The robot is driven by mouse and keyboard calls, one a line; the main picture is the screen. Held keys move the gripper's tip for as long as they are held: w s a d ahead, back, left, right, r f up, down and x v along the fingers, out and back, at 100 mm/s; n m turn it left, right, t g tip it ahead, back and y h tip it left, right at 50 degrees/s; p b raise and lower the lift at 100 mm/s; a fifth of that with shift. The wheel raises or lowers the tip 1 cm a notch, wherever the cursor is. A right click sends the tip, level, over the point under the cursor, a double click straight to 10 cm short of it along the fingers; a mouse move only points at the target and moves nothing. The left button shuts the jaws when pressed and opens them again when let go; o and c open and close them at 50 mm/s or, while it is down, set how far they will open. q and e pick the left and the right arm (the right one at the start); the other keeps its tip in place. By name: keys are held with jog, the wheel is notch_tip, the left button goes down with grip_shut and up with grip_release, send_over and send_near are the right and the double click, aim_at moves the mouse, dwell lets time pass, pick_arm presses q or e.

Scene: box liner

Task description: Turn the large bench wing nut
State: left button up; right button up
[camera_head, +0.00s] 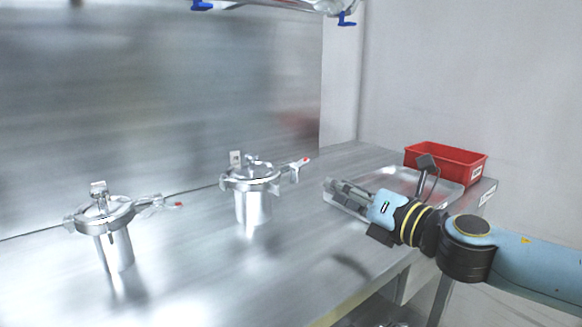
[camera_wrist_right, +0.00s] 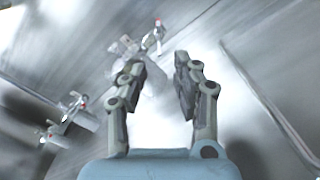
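Two shiny metal vessels with clamped lids stand upright on the steel bench (camera_head: 190,255): a left one (camera_head: 115,250) and a middle one (camera_head: 253,207). Each has fittings on its lid and a red-tipped side handle. I cannot make out for certain which part is the large wing nut. My right gripper (camera_head: 335,188) is right of the middle vessel, apart from it and pointing left. In the right wrist view its fingers (camera_wrist_right: 157,66) are open with nothing between them. Blurred metal fittings (camera_wrist_right: 128,46) with a red tip show beyond the fingers. My left gripper is not in view.
A shallow metal tray (camera_head: 450,190) lies behind my right gripper, with a red bin (camera_head: 447,160) beyond it at the bench's right end. A polished metal back panel (camera_head: 150,100) stands behind the vessels. The bench front between the vessels is clear.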

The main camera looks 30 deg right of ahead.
aim_at(304, 169)
jog(key=w+p, duration=0.1)
jog(key=w, duration=0.2)
jog(key=w+p, duration=0.2)
jog(key=w, duration=0.1)
jog(key=w+p, duration=0.2)
jog(key=w, duration=0.1)
jog(key=shift+w+a+r, duration=0.15)
jog(key=shift+w+a, duration=0.1)
jog(key=shift+a, duration=0.1)
jog(key=shift+w+a, duration=0.1)
jog(key=shift+w, duration=0.45)
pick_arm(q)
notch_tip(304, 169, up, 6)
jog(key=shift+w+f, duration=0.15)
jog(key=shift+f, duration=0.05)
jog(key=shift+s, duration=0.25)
pick_arm(e)
grip_shut()
